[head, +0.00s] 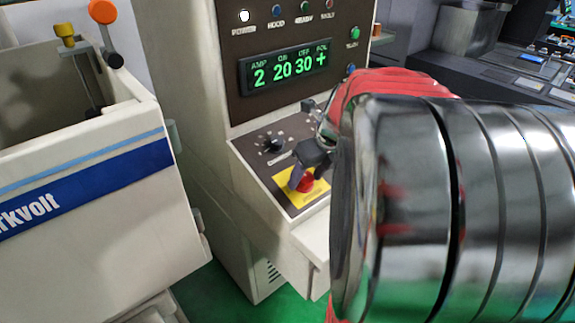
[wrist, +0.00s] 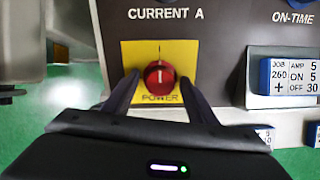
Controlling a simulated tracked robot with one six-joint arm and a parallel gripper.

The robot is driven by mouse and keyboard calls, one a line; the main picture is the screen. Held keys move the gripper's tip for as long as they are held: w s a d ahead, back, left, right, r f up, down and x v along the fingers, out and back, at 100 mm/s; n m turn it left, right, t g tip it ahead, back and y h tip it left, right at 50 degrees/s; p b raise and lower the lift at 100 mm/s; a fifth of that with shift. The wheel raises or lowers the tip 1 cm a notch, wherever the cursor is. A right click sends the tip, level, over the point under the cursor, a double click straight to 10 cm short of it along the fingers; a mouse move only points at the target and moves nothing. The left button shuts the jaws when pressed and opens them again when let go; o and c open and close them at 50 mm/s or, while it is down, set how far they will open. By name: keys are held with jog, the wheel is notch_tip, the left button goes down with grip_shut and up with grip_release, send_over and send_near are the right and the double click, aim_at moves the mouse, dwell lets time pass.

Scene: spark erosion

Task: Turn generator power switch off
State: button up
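The generator power switch is a red rotary knob (wrist: 159,76) on a yellow plate (wrist: 188,52) marked POWER. A white mark on the knob stands about upright in the wrist view. My gripper (wrist: 159,80) is open, with one dark finger on each side of the knob and a gap visible on both sides. I cannot tell how deep the fingertips reach. In the head view, my gripper (head: 303,172) is at the knob (head: 306,184) and partly covers it. The power lamp (head: 243,16) on the upper panel is lit white.
The display (head: 284,69) reads 2, 20, 30 and +. A black dial (head: 271,144) is on the sloped panel beside the switch. A white tank (head: 90,170) with a blue stripe stands at left. A job card (wrist: 290,78) is right of the switch.

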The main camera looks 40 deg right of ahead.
jog(key=c, duration=1)
jog(key=shift+n, duration=0.4)
jog(key=n, duration=0.8)
jog(key=shift+n, duration=0.4)
jog(key=n, duration=0.4)
jog(key=shift+n+y, duration=0.3)
jog(key=shift+n, duration=2)
